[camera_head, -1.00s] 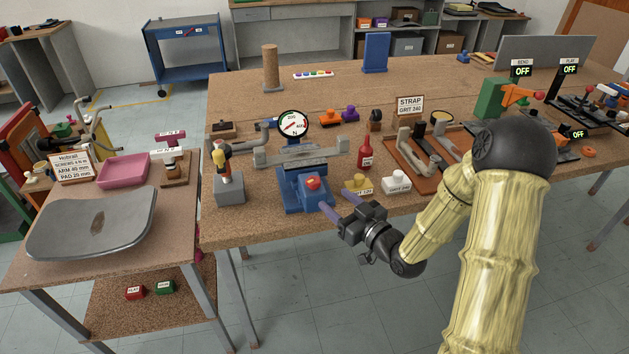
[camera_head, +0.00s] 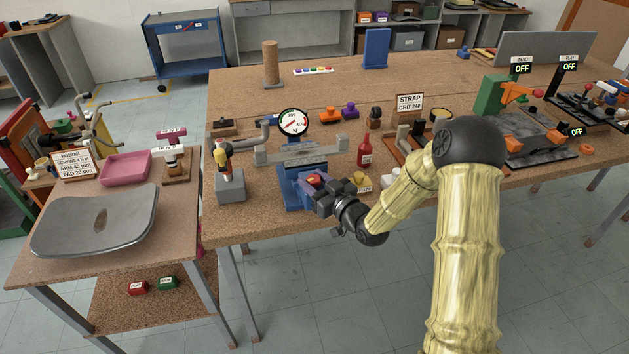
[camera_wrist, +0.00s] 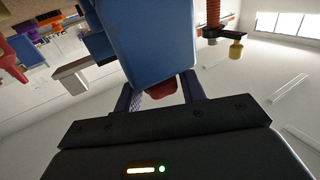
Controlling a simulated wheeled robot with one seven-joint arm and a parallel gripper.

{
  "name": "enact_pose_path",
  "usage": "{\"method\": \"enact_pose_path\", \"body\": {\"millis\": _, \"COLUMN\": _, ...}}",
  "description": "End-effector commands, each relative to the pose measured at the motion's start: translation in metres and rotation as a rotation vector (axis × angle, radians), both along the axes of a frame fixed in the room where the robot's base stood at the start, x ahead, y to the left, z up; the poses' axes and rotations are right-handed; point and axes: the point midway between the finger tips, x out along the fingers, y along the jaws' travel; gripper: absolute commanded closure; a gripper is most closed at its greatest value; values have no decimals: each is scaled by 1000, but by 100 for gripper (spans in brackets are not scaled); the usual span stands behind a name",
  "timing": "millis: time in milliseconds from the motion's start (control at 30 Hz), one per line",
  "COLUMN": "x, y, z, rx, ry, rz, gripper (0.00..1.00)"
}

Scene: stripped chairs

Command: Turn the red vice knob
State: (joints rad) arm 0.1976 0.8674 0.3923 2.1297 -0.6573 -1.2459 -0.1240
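The blue vice (camera_head: 290,193) stands at the front edge of the workbench, with grey jaws on top and a round dial behind. Its red knob (camera_head: 314,179) faces the front and is partly hidden by my gripper. In the wrist view the blue vice body (camera_wrist: 150,50) fills the upper middle, and the red knob (camera_wrist: 162,89) shows below it. My gripper (camera_head: 310,186) is at the front of the vice. In the wrist view its two fingers (camera_wrist: 160,96) stand apart on either side of the knob, with a gap visible on the left. I cannot tell whether either finger touches it.
A yellow block (camera_head: 361,183) lies close to the right of my gripper. A red bottle (camera_head: 365,152) stands behind it. The floor in front of the bench is clear.

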Motion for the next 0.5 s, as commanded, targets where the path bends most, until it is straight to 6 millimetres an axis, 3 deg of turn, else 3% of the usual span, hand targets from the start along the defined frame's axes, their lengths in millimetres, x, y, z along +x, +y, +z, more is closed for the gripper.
{"method": "enact_pose_path", "body": {"millis": 33, "x": 0, "y": 0, "z": 0, "rx": 0, "ry": 0, "rz": 0, "gripper": 70}}
{"method": "enact_pose_path", "body": {"millis": 133, "x": 0, "y": 0, "z": 0, "rx": 0, "ry": 0, "rz": 0, "gripper": 90}}
{"method": "enact_pose_path", "body": {"millis": 500, "x": 0, "y": 0, "z": -1, "rx": -1, "ry": -2, "rz": -27, "gripper": 90}}
